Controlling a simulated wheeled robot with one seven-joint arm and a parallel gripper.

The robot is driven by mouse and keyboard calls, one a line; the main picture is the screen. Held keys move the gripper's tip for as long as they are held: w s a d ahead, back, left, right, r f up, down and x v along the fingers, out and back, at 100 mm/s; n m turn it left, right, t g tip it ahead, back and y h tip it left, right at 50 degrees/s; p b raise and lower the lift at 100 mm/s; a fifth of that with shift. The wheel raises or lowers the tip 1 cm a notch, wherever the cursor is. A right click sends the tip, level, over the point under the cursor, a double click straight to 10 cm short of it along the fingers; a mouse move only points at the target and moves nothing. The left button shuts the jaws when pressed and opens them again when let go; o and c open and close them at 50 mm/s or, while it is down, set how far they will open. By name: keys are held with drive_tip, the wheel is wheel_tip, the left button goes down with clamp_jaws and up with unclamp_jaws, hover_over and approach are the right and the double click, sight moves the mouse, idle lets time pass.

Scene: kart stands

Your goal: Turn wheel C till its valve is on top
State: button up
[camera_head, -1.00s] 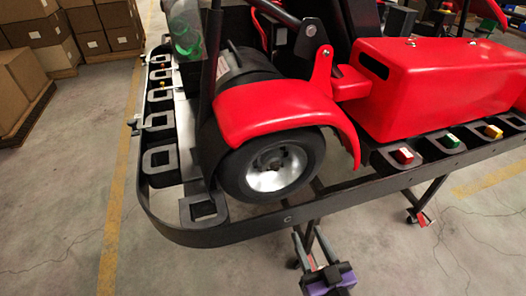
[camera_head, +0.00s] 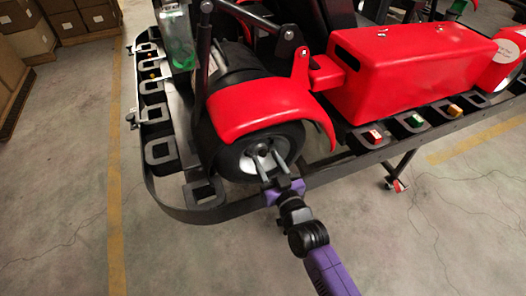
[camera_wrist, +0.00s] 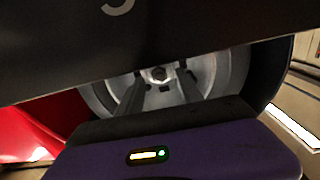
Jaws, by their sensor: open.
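Wheel C (camera_head: 228,164) is a black tyre with a silver rim under a red fender (camera_head: 260,112) at the kart's near corner. My gripper (camera_head: 267,160) is open, its two fingers pointing at the hub. In the wrist view the fingers (camera_wrist: 160,76) stand apart on either side of the central hub nut, in front of the silver rim (camera_wrist: 216,72). I cannot tell whether they touch the wheel. The valve cannot be made out; the stand's rail and my gripper hide part of the rim.
The stand's black rail (camera_head: 335,170) runs in front of the wheel; in the wrist view the rail (camera_wrist: 60,50) bears a partly cut-off letter. The floor in front is clear.

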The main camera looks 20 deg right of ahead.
sight(263, 154)
drive_tip(key=shift+w+b, duration=0.4)
drive_tip(key=shift+w, duration=1.25)
clamp_jaws()
